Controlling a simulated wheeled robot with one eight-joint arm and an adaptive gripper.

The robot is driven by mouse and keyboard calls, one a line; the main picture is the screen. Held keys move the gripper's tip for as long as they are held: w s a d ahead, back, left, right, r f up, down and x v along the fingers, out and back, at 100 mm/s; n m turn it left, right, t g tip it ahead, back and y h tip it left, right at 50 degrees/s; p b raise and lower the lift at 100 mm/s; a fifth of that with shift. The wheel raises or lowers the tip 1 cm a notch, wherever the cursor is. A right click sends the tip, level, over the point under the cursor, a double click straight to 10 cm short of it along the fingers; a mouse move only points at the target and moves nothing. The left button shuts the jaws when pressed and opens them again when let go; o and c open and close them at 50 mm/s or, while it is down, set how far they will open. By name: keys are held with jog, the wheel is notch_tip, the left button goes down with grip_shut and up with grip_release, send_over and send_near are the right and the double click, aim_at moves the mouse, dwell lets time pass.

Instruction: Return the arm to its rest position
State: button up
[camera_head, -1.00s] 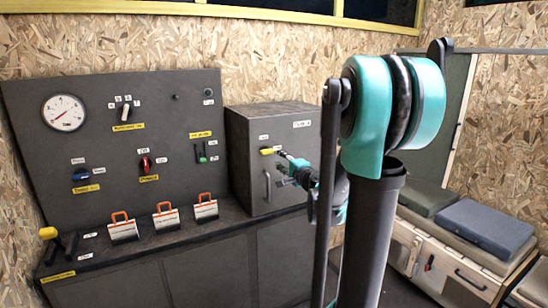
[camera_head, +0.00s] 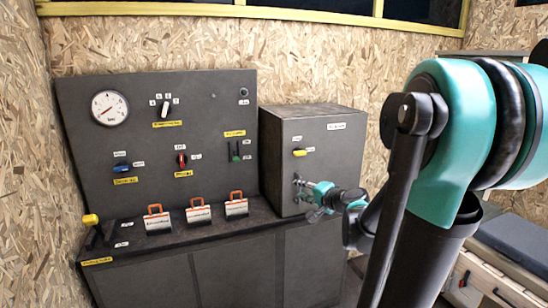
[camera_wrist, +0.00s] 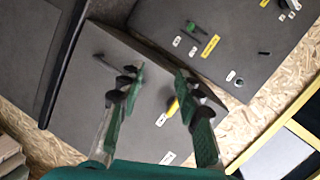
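My arm (camera_head: 455,150), teal and black, stands large at the right of the head view and reaches left to the grey box. My gripper (camera_head: 303,193) is in front of the box's front face, below the yellow knob, and partly covers the box's handle. In the wrist view my gripper (camera_wrist: 163,85) has its two green-padded fingers spread apart with nothing between them. The grey box (camera_head: 318,123) has a yellow knob (camera_head: 300,152), which also shows beside the right finger in the wrist view (camera_wrist: 172,107). I cannot tell whether a finger touches the handle.
A dark control panel (camera_head: 205,95) with a gauge (camera_head: 110,108), knobs and switches stands at the left. Three orange-handled padlock-like items (camera_head: 198,213) stand on the ledge. A yellow-tipped lever (camera_head: 91,220) is at far left. A drawer bench (camera_head: 490,275) is at lower right.

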jog(key=s+a+f+n+g+h, duration=0.2)
jog(key=s+f+n+g, duration=0.3)
jog(key=s+f, duration=0.55)
jog(key=s+d+f+n+g+h, duration=0.2)
jog(key=s+d+f, duration=0.2)
jog(key=s, duration=0.2)
jog(key=s+d+f+n+g+h, duration=0.1)
jog(key=s+d+f+g+h, duration=0.1)
jog(key=s, duration=0.5)
notch_tip(320, 180, down, 2)
jog(key=shift+d+f+n+h, duration=0.2)
jog(key=shift+d+n+h, duration=0.3)
jog(key=shift+d, duration=0.55)
